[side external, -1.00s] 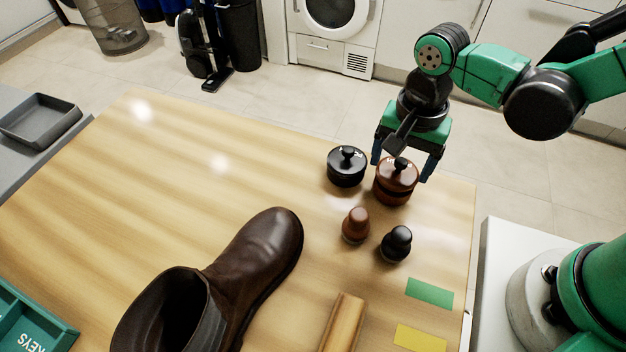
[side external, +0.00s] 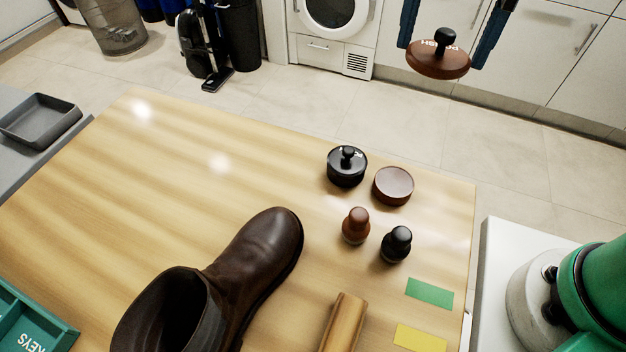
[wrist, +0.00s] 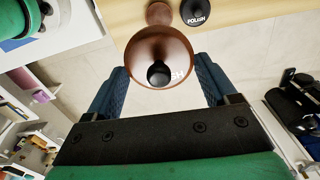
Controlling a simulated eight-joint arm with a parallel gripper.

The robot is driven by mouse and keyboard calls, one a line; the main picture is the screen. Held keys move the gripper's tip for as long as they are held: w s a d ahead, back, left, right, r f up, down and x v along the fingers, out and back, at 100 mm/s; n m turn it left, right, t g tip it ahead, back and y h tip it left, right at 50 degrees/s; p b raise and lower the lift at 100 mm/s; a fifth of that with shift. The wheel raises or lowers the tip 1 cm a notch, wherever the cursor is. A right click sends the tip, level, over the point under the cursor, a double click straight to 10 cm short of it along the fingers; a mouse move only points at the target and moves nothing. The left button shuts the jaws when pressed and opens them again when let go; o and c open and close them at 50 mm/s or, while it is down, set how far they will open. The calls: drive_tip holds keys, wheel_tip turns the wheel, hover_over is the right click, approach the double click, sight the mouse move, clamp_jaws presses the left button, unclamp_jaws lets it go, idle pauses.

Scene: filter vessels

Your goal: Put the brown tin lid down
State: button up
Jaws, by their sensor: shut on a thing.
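The brown tin lid (side external: 438,62), with a black knob and white lettering, hangs high above the table's far right corner in the side external view. My gripper (side external: 452,45) is shut on it, a blue finger on each side. In the wrist view the lid (wrist: 160,62) sits between my fingers (wrist: 162,85). The brown tin (side external: 393,185) stands lidless on the table; its inside looks brown and its contents cannot be told. Beside it stands a black tin with its lid on (side external: 347,167).
A brown knobbed item (side external: 356,226) and a black one (side external: 396,244) stand in front of the tins. A brown boot (side external: 250,265), a wooden block (side external: 343,322), a green patch (side external: 429,293) and a yellow patch (side external: 419,338) are nearer. The table's left middle is clear.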

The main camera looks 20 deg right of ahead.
drive_tip(key=w+a+r, duration=0.2)
drive_tip(key=w+a, duration=0.4)
drive_tip(key=w, duration=0.1)
drive_tip(key=m, duration=0.1)
hover_over(283, 160)
wheel_tip(283, 160, down, 5)
wheel_tip(283, 160, down, 19)
drive_tip(key=shift+r, duration=0.1)
